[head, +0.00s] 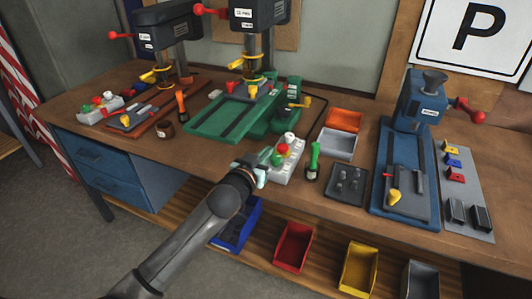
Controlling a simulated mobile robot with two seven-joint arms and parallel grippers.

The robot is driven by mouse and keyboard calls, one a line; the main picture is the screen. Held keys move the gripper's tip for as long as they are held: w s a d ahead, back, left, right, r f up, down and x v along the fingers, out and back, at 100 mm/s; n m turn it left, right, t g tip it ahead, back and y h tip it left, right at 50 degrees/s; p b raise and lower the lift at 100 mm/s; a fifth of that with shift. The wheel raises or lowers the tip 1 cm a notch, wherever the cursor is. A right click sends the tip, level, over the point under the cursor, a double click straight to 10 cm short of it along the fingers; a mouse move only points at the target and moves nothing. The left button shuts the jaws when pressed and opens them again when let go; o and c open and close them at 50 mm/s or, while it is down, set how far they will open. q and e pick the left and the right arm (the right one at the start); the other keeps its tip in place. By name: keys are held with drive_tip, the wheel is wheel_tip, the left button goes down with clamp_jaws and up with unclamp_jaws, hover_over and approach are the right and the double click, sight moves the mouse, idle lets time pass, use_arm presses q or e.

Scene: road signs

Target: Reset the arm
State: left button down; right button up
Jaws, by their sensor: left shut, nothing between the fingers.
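My left arm comes in from the bottom left. Its gripper (262,168) is at the front edge of the workbench (345,208), just left of a grey control box (291,170) with red, green, yellow and white knobs. The gripper is shut and I see nothing held in it. I cannot tell whether it touches the box. My right gripper is not in view.
A green drill press (235,115) stands behind the gripper, and a blue press (405,185) stands at the right. Blue, red and yellow bins (293,246) sit below.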

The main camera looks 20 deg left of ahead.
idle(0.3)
use_arm(q)
drive_tip(key=s+d+f+m+g+h, duration=0.1)
drive_tip(key=s+d+f+g, duration=0.25)
drive_tip(key=s+f, duration=1.1)
drive_tip(key=s+f+g, duration=0.1)
drive_tip(key=s+f, duration=0.5)
drive_tip(key=s, duration=0.2)
drive_tip(key=s+d+f+g, duration=0.1)
drive_tip(key=s+f+g, duration=0.1)
drive_tip(key=s+f, duration=0.4)
drive_tip(key=s, duration=0.3)
drive_tip(key=shift+d+m+h, duration=0.3)
drive_tip(key=shift+h, duration=0.1)
drive_tip(key=shift+s+a, duration=0.1)
